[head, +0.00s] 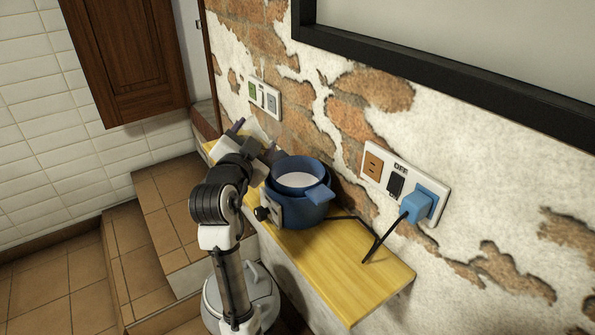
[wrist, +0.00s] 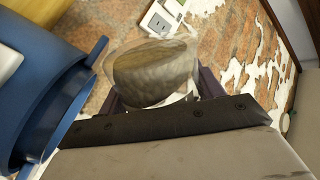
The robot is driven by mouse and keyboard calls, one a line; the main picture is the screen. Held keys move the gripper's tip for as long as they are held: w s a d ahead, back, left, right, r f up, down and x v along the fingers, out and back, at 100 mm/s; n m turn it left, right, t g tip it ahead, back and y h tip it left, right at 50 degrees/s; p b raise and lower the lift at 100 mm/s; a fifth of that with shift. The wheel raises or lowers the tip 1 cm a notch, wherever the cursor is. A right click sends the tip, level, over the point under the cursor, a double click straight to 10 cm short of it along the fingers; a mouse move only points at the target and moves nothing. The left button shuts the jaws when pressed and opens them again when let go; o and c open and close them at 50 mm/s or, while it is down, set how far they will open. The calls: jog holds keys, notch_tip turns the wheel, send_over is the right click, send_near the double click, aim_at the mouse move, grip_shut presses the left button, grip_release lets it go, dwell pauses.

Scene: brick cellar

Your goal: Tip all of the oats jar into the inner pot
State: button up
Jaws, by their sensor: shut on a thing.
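A blue cooker (head: 287,212) stands on the yellow shelf. The blue inner pot (head: 322,190) sits in its top, open, with a pale inside. My gripper (head: 256,138) is just left of the cooker, beyond my wrist. In the wrist view my gripper (wrist: 160,98) is shut on the clear oats jar (wrist: 150,70), which holds tan oats. The jar is hard to make out in the head view. Blue cookerware (wrist: 55,75) fills the left of the wrist view, beside the jar; I cannot tell which part is the inner pot.
The shelf (head: 345,270) is narrow and runs along the peeling brick wall. Its right end is bare apart from a black cord. A blue plug (head: 417,205) sits in the right wall socket. Another socket plate (head: 265,97) is behind my gripper. Tiled steps (head: 160,225) lie left.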

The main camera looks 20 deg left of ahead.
aim_at(270, 131)
jog(key=shift+f+m, duration=0.25)
jog(key=shift+m, duration=0.15)
jog(key=shift+f+m+b, duration=0.3)
jog(key=shift+m+b, duration=0.6)
jog(key=shift+m, duration=0.1)
jog(key=shift+r+m, duration=0.55)
jog(key=shift+m, duration=0.45)
dwell(0.4)
jog(key=shift+f+m+b, duration=0.3)
jog(key=shift+m+b, duration=0.2)
jog(key=shift+m, duration=0.3)
jog(key=shift+w+d+r+m, duration=0.1)
jog(key=shift+d+r+m, duration=0.15)
jog(key=shift+d+m, duration=0.25)
jog(key=shift+d+r+m, duration=0.25)
jog(key=shift+d+m, duration=0.15)
jog(key=shift+d, duration=0.05)
dwell(0.5)
jog(key=shift+d+r+m+b, duration=0.15)
jog(key=shift+r+m+b, duration=0.4)
jog(key=shift+m, duration=0.25)
jog(key=shift+w+d+f+m+b, duration=0.1)
jog(key=shift+d+f+m+b, duration=0.3)
jog(key=shift+m+b, duration=0.75)
dwell(0.4)
jog(key=shift+r+b, duration=0.15)
jog(key=shift+b, duration=0.25)
